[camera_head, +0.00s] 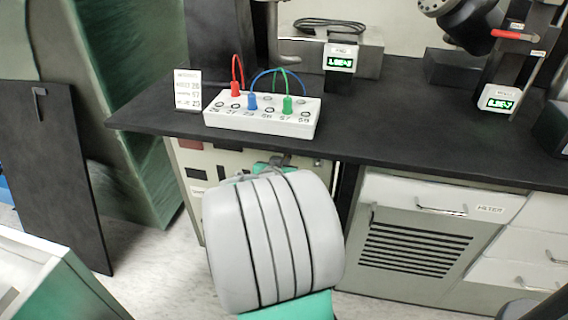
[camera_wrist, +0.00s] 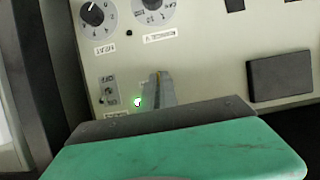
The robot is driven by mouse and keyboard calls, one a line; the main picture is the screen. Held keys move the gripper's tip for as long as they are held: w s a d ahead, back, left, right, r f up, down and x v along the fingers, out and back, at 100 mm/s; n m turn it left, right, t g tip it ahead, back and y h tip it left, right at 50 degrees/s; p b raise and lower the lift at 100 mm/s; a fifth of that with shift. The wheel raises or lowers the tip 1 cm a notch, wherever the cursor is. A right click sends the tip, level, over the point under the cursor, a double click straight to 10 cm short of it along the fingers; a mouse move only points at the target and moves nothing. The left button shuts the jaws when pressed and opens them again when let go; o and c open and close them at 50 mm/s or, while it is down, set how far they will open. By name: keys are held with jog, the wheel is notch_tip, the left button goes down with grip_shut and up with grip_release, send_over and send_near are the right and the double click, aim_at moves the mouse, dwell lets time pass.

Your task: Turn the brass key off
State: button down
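In the wrist view, my gripper (camera_wrist: 158,80) points at a pale control panel (camera_wrist: 205,55), its two grey fingers close together. A thin brass-coloured strip, which looks like the brass key (camera_wrist: 157,76), shows between the fingertips. The fingers hide most of it, so its turn angle cannot be read. In the head view, my grey arm covers most of the panel (camera_head: 190,158) under the bench, and the key is hidden there.
Two grey dials (camera_wrist: 97,18) and a small toggle switch (camera_wrist: 108,92) sit near my fingers on the panel. The black benchtop (camera_head: 400,130) overhangs the panel and carries a white socket box (camera_head: 262,116) with coloured cables. A vented cabinet (camera_head: 420,240) stands to the right.

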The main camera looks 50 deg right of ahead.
jog(key=shift+f, duration=0.1)
jog(key=c, duration=1.6)
grip_release()
jog(key=shift+c, duration=0.2)
jog(key=shift+a, duration=0.1)
jog(key=p+v, duration=0.1)
jog(key=v, duration=0.6)
jog(key=shift+s+a+r+p, duration=0.15)
jog(key=shift+a+r+p, duration=0.1)
jog(key=shift+p, duration=0.1)
